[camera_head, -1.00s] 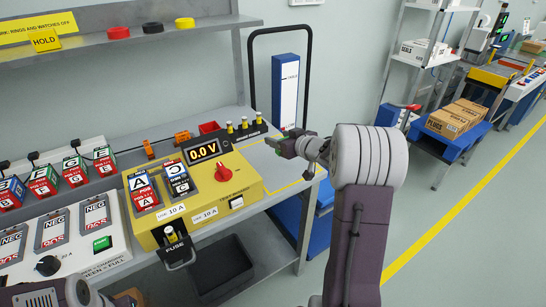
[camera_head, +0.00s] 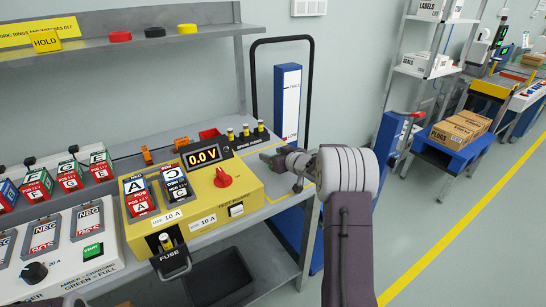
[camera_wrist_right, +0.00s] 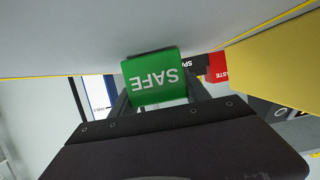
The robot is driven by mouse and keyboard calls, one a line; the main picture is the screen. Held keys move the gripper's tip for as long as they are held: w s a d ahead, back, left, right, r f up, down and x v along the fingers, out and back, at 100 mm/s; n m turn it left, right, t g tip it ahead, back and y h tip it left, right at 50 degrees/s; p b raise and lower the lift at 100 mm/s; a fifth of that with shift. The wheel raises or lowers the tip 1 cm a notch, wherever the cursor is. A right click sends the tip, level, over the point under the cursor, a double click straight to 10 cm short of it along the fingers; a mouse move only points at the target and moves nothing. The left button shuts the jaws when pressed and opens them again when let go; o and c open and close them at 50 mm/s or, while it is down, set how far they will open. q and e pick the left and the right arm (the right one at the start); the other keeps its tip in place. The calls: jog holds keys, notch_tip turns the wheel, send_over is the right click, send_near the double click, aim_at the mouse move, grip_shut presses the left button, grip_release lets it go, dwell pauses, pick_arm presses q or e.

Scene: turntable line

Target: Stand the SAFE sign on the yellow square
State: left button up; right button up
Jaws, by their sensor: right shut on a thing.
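The SAFE sign (camera_wrist_right: 155,78) is a small green plate with white lettering, upside down in the right wrist view. My right gripper (camera_head: 269,157) is shut on it, with a finger on each side. In the head view the sign is not clearly seen at the fingertips. The yellow square (camera_head: 291,184) is a thin yellow outline on the bench's right end, and the gripper is low over it. In the wrist view the sign's dark foot is close to the grey surface; I cannot tell whether they touch.
The yellow test box (camera_head: 245,190) with a red knob stands just left of the gripper. Several spare fuses (camera_head: 246,132) and a red bin (camera_head: 210,134) are behind it. A yellow HOLD sign (camera_head: 46,41) is on the upper shelf. A blue-and-white column (camera_head: 288,100) stands behind the bench.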

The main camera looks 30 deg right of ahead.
jog(key=shift+f, duration=0.2)
jog(key=o, duration=1.4)
jog(key=shift+r, duration=0.15)
jog(key=shift+s+r, duration=0.2)
jog(key=p+v, duration=0.2)
jog(key=v, duration=0.9)
jog(key=shift+s+d+r+p, duration=0.1)
jog(key=shift+s+p, duration=0.2)
